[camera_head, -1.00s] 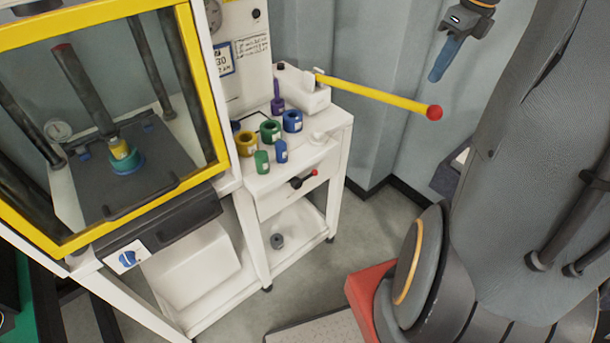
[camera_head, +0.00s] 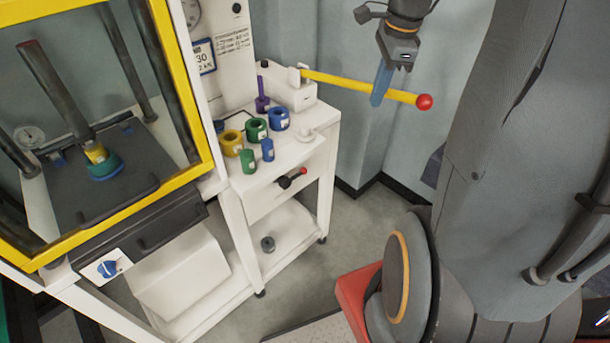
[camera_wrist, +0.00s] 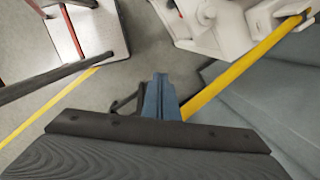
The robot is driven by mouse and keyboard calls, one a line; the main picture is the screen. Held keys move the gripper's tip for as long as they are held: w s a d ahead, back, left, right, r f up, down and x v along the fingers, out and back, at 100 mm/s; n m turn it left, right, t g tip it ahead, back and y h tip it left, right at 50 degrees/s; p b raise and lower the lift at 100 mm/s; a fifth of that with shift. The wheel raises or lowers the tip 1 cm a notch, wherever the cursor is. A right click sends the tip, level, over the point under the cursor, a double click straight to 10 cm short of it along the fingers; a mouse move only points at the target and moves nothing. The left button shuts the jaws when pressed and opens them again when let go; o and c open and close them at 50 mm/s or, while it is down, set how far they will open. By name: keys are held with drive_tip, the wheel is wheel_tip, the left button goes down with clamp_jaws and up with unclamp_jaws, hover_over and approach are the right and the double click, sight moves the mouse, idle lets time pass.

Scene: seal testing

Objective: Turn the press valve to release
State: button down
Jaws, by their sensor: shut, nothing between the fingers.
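A black lever with a red tip (camera_head: 293,178) sits on the front of the white bench, and a blue knob (camera_head: 107,268) sits on a white plate under the press; I cannot tell which is the press valve. The long yellow pump handle (camera_head: 350,85) with a red ball end points right from the white pump block. My gripper (camera_head: 378,98) is shut and empty, its blue fingers pointing down beside the handle near the ball. In the wrist view the fingers (camera_wrist: 160,90) lie just left of the yellow bar (camera_wrist: 235,75); contact is unclear.
The yellow-framed press (camera_head: 190,95) stands at left, with a teal and yellow piece (camera_head: 103,165) inside. Several coloured rings and small cylinders, including a blue ring (camera_head: 278,119), stand on the white bench (camera_head: 305,150). Open floor (camera_head: 350,235) lies right of the bench.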

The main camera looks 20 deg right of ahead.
drive_tip(key=s+a+f+n+b, duration=0.3)
drive_tip(key=a+f+n, duration=0.4)
drive_tip(key=a+n, duration=0.2)
drive_tip(key=s+a+f+n+b, duration=0.4)
drive_tip(key=a+f+n, duration=0.4)
drive_tip(key=a+n, duration=0.2)
drive_tip(key=n, duration=0.2)
drive_tip(key=shift+f+n+h, duration=0.15)
drive_tip(key=shift+n+h, duration=0.15)
drive_tip(key=shift+n, duration=0.1)
drive_tip(key=shift+d, duration=0.1)
